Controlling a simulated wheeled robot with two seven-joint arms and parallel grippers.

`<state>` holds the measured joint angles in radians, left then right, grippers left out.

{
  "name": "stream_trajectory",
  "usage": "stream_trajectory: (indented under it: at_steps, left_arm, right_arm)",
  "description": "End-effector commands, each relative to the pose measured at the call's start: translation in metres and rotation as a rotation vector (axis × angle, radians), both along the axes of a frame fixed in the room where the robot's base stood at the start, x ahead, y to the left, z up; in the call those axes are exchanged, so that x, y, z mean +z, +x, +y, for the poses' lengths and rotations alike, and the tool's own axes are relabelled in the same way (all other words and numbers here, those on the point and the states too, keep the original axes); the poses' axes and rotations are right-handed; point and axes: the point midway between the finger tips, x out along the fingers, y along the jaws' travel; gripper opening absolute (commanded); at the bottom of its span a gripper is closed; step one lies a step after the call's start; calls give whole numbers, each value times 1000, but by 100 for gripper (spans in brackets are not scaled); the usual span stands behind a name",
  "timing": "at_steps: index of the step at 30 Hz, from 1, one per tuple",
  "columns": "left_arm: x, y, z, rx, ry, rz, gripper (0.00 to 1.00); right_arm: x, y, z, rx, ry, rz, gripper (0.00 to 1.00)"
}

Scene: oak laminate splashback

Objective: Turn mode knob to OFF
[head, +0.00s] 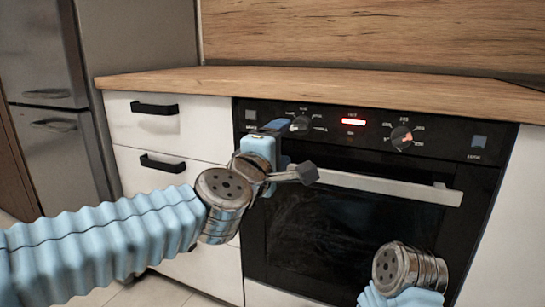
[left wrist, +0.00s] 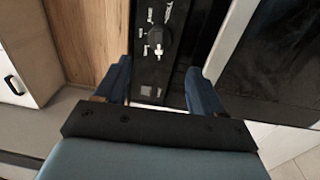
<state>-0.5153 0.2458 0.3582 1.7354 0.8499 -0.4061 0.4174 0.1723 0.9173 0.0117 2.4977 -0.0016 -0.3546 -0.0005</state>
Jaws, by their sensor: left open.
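The oven's control panel has two round knobs with small labels around them, too small to read surely. The left knob (head: 300,123) is beside my left gripper (head: 277,126); I take it as the mode knob. In the left wrist view this knob (left wrist: 159,40) is dark with a pale pointer bar, just beyond the two fingertips and roughly between them. My left gripper (left wrist: 159,66) is open and empty, with no clear contact with the knob. The right knob (head: 402,137) has an orange-red mark. My right wrist shows low at the right, but its gripper does not show.
A red lit display (head: 353,121) sits between the knobs. The oven door's steel handle (head: 385,187) sticks out below the panel. A wooden worktop (head: 330,84) overhangs above. White drawers (head: 170,125) with black handles stand to the left, beside a grey fridge (head: 45,60).

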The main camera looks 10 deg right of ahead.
Motion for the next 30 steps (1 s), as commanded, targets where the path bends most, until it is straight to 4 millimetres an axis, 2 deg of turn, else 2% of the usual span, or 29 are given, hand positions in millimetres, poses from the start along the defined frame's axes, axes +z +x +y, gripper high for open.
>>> stream_trajectory:
  at_steps: [3, 7, 20, 23, 25, 26, 27, 29, 30]
  left_arm:
    - [-1, -19, 13, 1, 1, -2, 68]
    - [-2, -31, 20, 0, 0, 0, 68]
    - [-8, -31, 23, 2, 10, 5, 68]
    - [-36, -16, 27, 17, 68, 25, 68]
    - [-73, 2, 32, 30, 147, 49, 68]
    - [-94, 10, 36, 35, 188, 64, 68]
    - [-125, 22, 42, 41, 252, 85, 68]
    - [-175, 36, 54, 42, 351, 122, 68]
    - [-209, 43, 64, 38, 417, 149, 68]
  right_arm:
    - [-2, 0, 0, 0, 0, -1, 60]
    - [-2, 0, 0, 0, 0, -1, 60]
    - [-2, 0, 0, 0, 0, -1, 60]
    - [-2, 0, 0, 0, 0, -1, 60]
    - [-2, 0, 0, 0, 0, -1, 60]
    - [-2, 0, 0, 0, 0, -1, 60]
    - [-2, 0, 0, 0, 0, -1, 60]
    - [-2, 0, 0, 0, 0, -1, 60]
    - [-2, 0, 0, 0, 0, -1, 60]
